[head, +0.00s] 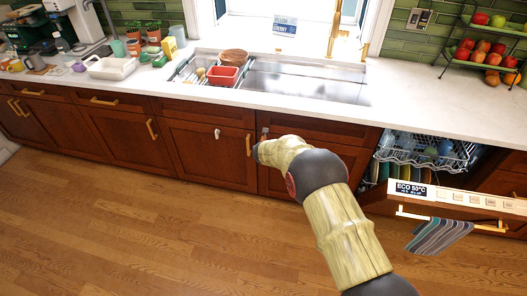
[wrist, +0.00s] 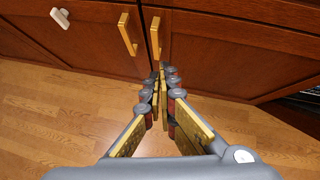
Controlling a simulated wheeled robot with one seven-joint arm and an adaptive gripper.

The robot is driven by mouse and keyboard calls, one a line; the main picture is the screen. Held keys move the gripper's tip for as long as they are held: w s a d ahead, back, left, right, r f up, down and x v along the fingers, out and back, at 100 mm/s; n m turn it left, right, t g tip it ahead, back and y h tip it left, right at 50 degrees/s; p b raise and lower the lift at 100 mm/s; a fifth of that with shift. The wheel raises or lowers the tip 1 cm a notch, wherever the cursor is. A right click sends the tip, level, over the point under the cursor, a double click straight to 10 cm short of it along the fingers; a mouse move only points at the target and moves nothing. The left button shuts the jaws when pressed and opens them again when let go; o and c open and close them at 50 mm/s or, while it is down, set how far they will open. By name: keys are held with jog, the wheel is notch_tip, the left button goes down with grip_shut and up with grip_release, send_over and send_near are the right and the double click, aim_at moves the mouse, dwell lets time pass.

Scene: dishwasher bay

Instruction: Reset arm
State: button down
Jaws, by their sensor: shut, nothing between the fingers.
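My arm reaches up from the lower right in the head view, in front of the cabinets under the sink. My gripper (wrist: 160,82) shows in the wrist view with its fingers together and nothing between them. It points at the lower cabinet doors, close below two gold handles (wrist: 128,34). I cannot tell from these views whether it touches the doors. In the head view the gripper's fingers are mostly hidden behind my wrist.
The dishwasher door (head: 460,198) is partly open at the right, with a rack (head: 425,150) and a striped towel (head: 440,236). A sink (head: 305,82) holds a red tub (head: 222,76). A fruit stand (head: 490,62) is at the right. Wooden floor (head: 130,220) at the left is clear.

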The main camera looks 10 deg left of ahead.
jog(key=shift+v, duration=0.85)
jog(key=shift+a, duration=0.2)
